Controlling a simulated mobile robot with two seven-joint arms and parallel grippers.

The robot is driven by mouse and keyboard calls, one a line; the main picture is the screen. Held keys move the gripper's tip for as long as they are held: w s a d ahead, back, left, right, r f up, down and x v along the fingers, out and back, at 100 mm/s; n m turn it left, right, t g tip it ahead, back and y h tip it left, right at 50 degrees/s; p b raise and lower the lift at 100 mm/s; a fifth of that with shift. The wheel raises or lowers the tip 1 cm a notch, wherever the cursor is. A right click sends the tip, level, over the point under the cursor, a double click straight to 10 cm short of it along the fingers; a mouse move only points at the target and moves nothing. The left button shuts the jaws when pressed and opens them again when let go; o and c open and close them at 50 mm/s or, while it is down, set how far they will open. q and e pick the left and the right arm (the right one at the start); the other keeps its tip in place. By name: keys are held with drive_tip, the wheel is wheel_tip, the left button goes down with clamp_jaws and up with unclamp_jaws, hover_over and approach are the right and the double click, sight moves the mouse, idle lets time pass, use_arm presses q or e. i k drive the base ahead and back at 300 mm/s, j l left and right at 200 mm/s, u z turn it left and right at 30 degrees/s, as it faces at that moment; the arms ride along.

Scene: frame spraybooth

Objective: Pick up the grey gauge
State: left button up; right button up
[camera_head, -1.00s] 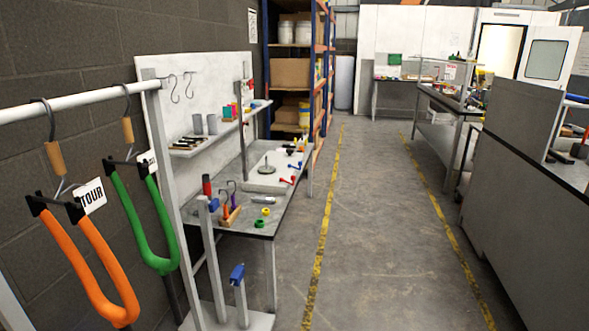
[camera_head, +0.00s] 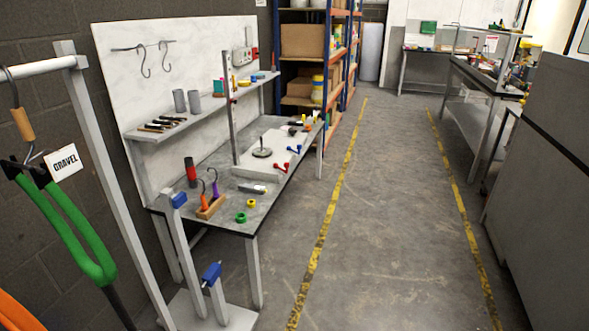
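The workbench (camera_head: 205,225) with a grey top stands on the left, ahead of me. A small grey, elongated item (camera_head: 252,188) lies on its top near the front edge and looks like the grey gauge, though it is too small to be sure. Behind it, a dark round disc with a thin upright stem (camera_head: 262,152) sits on a white tray (camera_head: 268,163). Neither of my grippers shows in this view.
A wooden block with hooked tools (camera_head: 209,208), a red and dark cylinder (camera_head: 191,172), and yellow and green rings (camera_head: 240,217) lie nearby. A stand with blue clamps (camera_head: 211,272) is before the bench. Green fork frame (camera_head: 72,228) hangs left. The marked aisle (camera_head: 385,215) is clear.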

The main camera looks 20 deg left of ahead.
sight(248, 188)
drive_tip(key=i+z, duration=0.35)
drive_tip(key=i, duration=0.95)
drive_tip(key=i+u, duration=0.25)
drive_tip(key=i, duration=0.35)
drive_tip(key=i+l+u, duration=0.25)
drive_tip(key=i, duration=0.3)
drive_tip(key=i+u, duration=0.2)
drive_tip(key=u, duration=0.2)
drive_tip(key=i+l+u, duration=0.1)
drive_tip(key=u, duration=0.35)
drive_tip(key=i+l+u, duration=0.15)
drive_tip(key=u, duration=0.25)
drive_tip(key=i+l+u, duration=0.1)
drive_tip(key=i+u, duration=0.15)
drive_tip(key=u, duration=0.25)
drive_tip(key=i+l+u, duration=0.2)
drive_tip(key=u, duration=0.3)
drive_tip(key=i+l+u, duration=0.2)
drive_tip(key=u, duration=0.3)
drive_tip(key=l, duration=0.1)
